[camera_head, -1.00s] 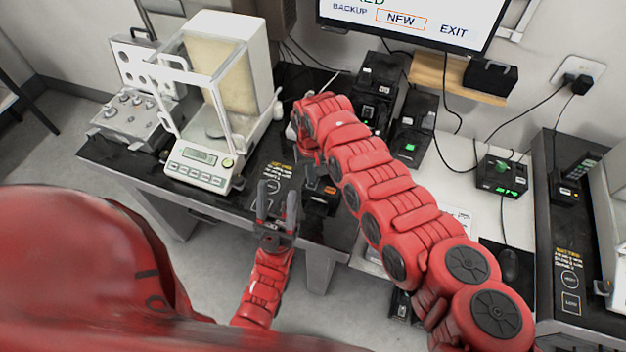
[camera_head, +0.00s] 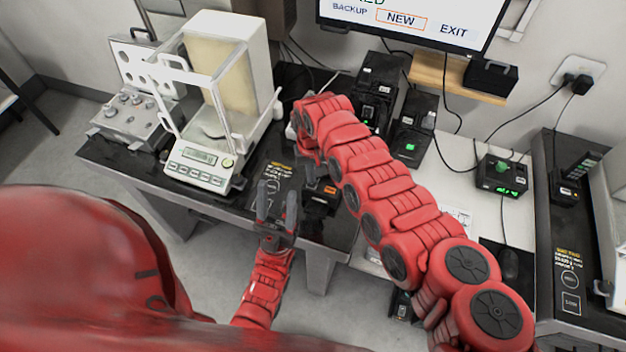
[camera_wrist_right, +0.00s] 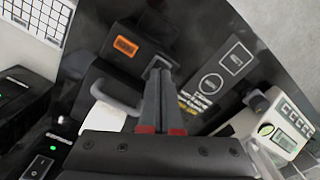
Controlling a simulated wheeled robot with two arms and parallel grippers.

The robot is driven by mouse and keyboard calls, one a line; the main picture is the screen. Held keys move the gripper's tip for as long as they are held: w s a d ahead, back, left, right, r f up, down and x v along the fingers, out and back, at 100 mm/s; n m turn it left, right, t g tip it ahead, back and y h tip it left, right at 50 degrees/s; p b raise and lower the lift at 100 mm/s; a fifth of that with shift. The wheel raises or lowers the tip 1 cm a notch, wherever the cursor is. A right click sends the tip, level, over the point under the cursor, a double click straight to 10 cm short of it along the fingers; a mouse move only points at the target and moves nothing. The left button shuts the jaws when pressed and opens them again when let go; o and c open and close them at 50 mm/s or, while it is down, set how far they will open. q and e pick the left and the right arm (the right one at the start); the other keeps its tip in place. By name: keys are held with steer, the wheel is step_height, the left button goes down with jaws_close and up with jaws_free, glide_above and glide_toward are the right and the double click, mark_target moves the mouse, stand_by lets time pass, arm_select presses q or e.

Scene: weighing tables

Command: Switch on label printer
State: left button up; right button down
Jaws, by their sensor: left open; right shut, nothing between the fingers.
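A black device with an orange-lit panel (camera_head: 328,190) sits near the front edge of the dark table and looks like the label printer, though no name on it is readable. Its orange panel (camera_wrist_right: 125,46) shows at the upper left of the right wrist view, with a white roll (camera_wrist_right: 108,108) and a grey curved handle below it. My right gripper (camera_wrist_right: 160,72) is shut and empty, pointing beside the device; in the head view my forearm hides much of it.
A balance with a glass draft shield (camera_head: 200,165) stands left on the table, beside a case of weights (camera_head: 130,108). Black devices with green lights (camera_head: 378,88) (camera_head: 413,128) stand behind my right arm. A screen (camera_head: 410,22) hangs at the back.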

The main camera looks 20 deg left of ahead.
steer(key=shift+f+b, duration=0.85)
steer(key=shift+f, duration=0.1)
stand_by(0.3)
steer(key=shift+s+r, duration=0.1)
steer(key=shift+r, duration=0.05)
step_height(320, 180, up, 2)
steer(key=shift+r+p, duration=0.1)
steer(key=shift+p, duration=0.85)
steer(key=shift+r+p, duration=1.5)
steer(key=shift+r, duration=0.8)
